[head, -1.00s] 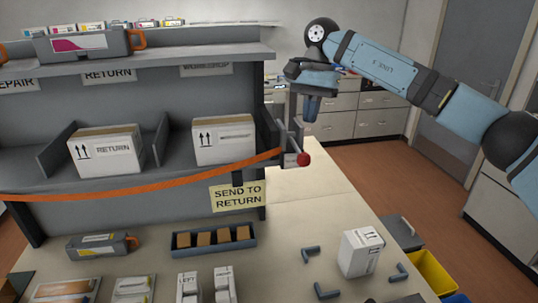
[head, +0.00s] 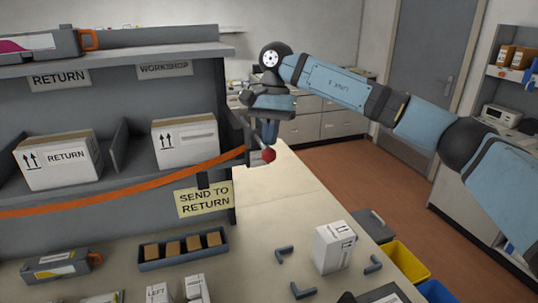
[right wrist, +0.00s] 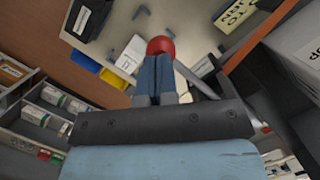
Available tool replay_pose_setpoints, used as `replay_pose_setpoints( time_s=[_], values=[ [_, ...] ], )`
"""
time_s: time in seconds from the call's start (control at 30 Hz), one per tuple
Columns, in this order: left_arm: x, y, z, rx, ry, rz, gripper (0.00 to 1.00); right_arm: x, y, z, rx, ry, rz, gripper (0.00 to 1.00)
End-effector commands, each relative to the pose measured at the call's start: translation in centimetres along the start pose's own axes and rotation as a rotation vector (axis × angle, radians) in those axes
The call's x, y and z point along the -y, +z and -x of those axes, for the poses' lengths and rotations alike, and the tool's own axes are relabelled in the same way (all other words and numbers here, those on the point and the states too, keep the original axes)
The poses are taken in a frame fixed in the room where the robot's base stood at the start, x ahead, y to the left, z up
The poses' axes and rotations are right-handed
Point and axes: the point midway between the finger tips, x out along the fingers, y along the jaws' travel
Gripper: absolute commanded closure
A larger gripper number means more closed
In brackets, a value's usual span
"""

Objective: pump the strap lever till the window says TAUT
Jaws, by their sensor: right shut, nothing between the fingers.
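The strap lever is a thin grey rod with a red knob (head: 268,155) at the right end of the shelf. An orange strap (head: 130,190) runs across the shelf front to it. My right gripper (head: 268,141) points down with its shut fingers just above or against the knob; I cannot tell whether they touch. In the right wrist view, the shut fingers (right wrist: 155,70) reach to the red knob (right wrist: 160,46), with nothing between them. No window wording is readable on the lever's mount, which is partly behind my gripper. My left gripper is out of view.
White boxes (head: 58,160) stand in the shelf bays behind the strap. A "SEND TO RETURN" sign (head: 204,200) hangs below. On the table are a tray of brown blocks (head: 184,249), a white carton (head: 334,247) and grey corner brackets.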

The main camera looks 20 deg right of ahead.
Motion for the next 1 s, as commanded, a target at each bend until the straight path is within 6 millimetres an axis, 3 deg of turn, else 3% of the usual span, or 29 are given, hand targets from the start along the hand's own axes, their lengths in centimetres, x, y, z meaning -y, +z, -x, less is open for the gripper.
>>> replay_pose_setpoints(
  time_s=[0.47,0.8,1.0],
  values=[
    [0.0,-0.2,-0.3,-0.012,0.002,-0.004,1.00,0.0,-0.1,-0.7,0.000,0.000,0.000,1.00],
    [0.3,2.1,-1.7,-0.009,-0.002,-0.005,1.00,0.0,-1.0,-4.4,0.000,0.000,0.000,1.00],
    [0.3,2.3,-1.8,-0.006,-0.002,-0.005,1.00,0.0,-1.1,-4.7,0.000,0.000,0.000,1.00]
  ],
)
